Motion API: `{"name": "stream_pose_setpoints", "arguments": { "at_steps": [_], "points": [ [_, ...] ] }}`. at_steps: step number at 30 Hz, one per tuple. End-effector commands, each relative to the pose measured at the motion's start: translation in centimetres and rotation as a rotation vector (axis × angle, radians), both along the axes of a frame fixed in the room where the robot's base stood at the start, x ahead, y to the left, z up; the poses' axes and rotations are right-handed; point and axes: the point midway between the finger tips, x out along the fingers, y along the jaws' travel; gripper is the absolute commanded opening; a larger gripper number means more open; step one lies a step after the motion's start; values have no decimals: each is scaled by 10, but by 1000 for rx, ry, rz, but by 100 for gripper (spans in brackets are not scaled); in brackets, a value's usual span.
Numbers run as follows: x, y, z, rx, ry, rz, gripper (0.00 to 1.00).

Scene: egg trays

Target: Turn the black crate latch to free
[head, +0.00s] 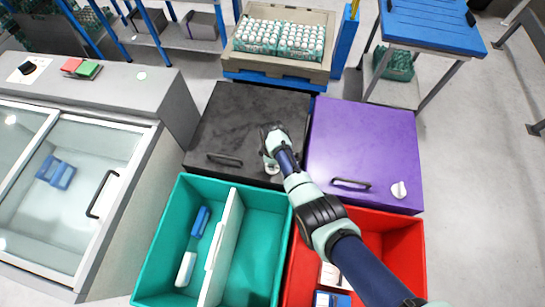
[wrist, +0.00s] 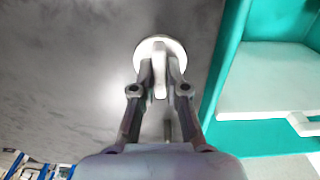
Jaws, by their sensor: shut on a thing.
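The black crate (head: 240,118) stands closed, with a dark handle (head: 225,160) near the front left of its lid. Its white latch (head: 271,167) is at the front right of the lid, partly hidden by my arm in the head view. In the wrist view the latch (wrist: 161,46) is a round white base with a raised bar. My gripper (wrist: 160,88) has its two fingers on either side of this bar and is shut on it. The bar points along the fingers in the wrist view.
A purple crate (head: 362,140) with a white latch (head: 399,190) stands to the right. An open teal crate (head: 262,240) with a white divider and an open red crate (head: 402,245) are in front. A glass-topped freezer (head: 150,150) stands left. Egg trays (head: 280,38) sit behind.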

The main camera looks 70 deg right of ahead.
Motion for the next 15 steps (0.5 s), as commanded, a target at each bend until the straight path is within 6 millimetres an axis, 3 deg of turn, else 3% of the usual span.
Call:
{"name": "stream_pose_setpoints", "arguments": {
  "at_steps": [9,10,14,15],
  "points": [
    [0,0,0,0,-1,3,0],
    [0,0,0,0,0,2,17],
    [0,0,0,0,0,2,38],
    [0,0,0,0,0,2,39]
  ]
}}
